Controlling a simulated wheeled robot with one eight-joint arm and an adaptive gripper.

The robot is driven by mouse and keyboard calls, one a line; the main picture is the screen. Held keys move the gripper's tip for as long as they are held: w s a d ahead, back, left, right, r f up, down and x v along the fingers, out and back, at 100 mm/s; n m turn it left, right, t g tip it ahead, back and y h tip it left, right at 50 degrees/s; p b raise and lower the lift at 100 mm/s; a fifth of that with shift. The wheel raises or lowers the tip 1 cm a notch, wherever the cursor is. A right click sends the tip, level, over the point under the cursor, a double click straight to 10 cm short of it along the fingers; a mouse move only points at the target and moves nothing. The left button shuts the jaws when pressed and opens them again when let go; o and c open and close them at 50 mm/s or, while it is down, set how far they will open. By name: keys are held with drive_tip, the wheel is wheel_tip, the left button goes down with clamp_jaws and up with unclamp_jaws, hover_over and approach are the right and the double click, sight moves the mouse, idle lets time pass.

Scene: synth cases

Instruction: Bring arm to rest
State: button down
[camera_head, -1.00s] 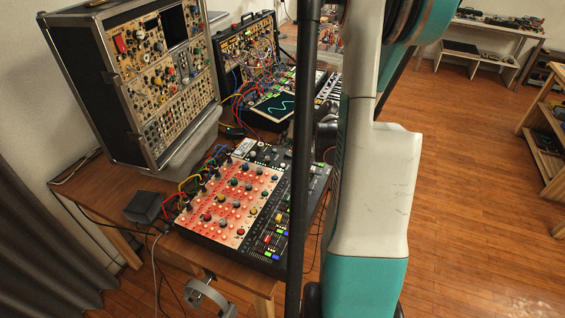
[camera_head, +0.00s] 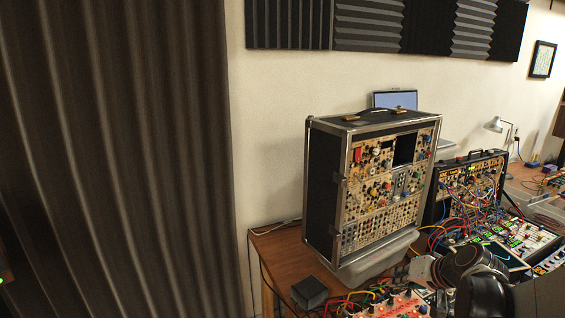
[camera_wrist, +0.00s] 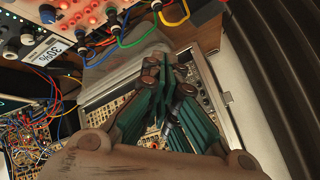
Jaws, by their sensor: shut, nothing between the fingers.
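My gripper (camera_wrist: 168,66) shows in the wrist view with its teal fingers close together, shut and empty. Beyond the fingers in that view lie the panel and metal edge of the large synth case (camera_wrist: 208,76). The fingers seem apart from it, though the gap is hard to judge. In the head view my dark arm joints (camera_head: 470,270) fill the lower right corner, in front of the desk gear. The gripper's fingers cannot be made out clearly there.
The large synth case (camera_head: 322,190) stands on the wooden desk (camera_head: 275,245). A smaller patched case (camera_head: 470,190), a red-lit mixer (camera_head: 400,303) and a dark box (camera_head: 309,292) are nearby. Coloured cables (camera_wrist: 140,38) loop close to the fingers. A dark curtain (camera_head: 120,150) hangs at left.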

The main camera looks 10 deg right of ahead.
drive_tip(key=s+a+r+n+g+y+p, duration=0.1)
drive_tip(key=s+a+r+n, duration=0.15)
drive_tip(key=a, duration=0.85)
drive_tip(key=s+a+r+n+g+y, duration=0.1)
drive_tip(key=s+a+r+n+y, duration=0.15)
drive_tip(key=a, duration=0.85)
drive_tip(key=s+d+r+h+b, duration=0.1)
drive_tip(key=s+d+h, duration=0.1)
drive_tip(key=s, duration=0.4)
drive_tip(key=s+d+r+h+b, duration=0.1)
drive_tip(key=s+d+h+b, duration=0.1)
drive_tip(key=s, duration=0.4)
drive_tip(key=shift+s+d+h, duration=0.15)
drive_tip(key=shift+d+h, duration=0.1)
drive_tip(key=shift+h, duration=0.6)
drive_tip(key=shift+a, duration=0.1)
